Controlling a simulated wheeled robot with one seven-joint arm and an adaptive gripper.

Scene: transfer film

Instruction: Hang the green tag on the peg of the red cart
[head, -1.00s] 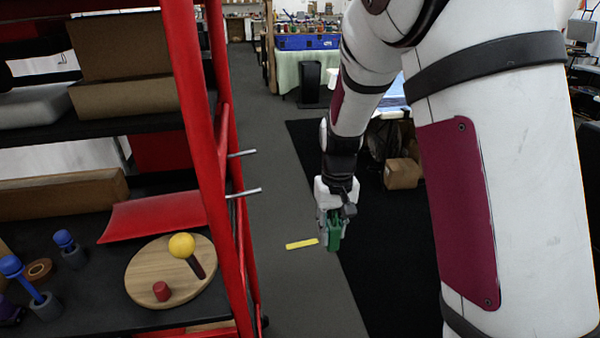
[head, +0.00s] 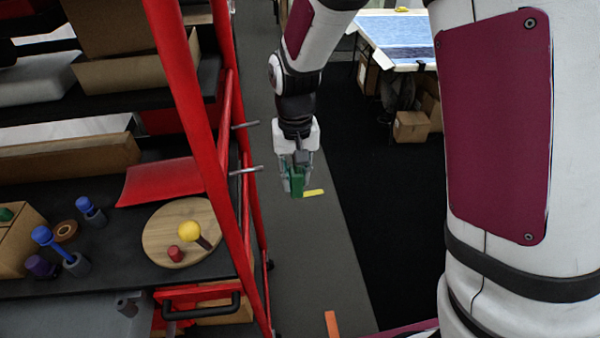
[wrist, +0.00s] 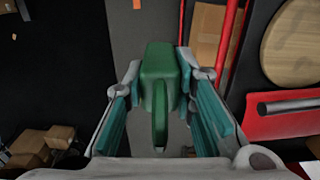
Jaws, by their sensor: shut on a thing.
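My gripper (head: 297,186) is shut on the green tag (head: 297,181), which hangs in the air to the right of the red cart (head: 190,85). Two metal pegs stick out to the right from the cart's side, an upper peg (head: 245,125) and a lower peg (head: 246,171). The tag is apart from both, a little right of and lower in the picture than the lower peg.
On the cart's shelf stand a round wooden board (head: 160,240) with a yellow ball and a red piece, blue tools, and cardboard boxes. Yellow (head: 314,193) and orange (head: 332,323) strips lie on the floor.

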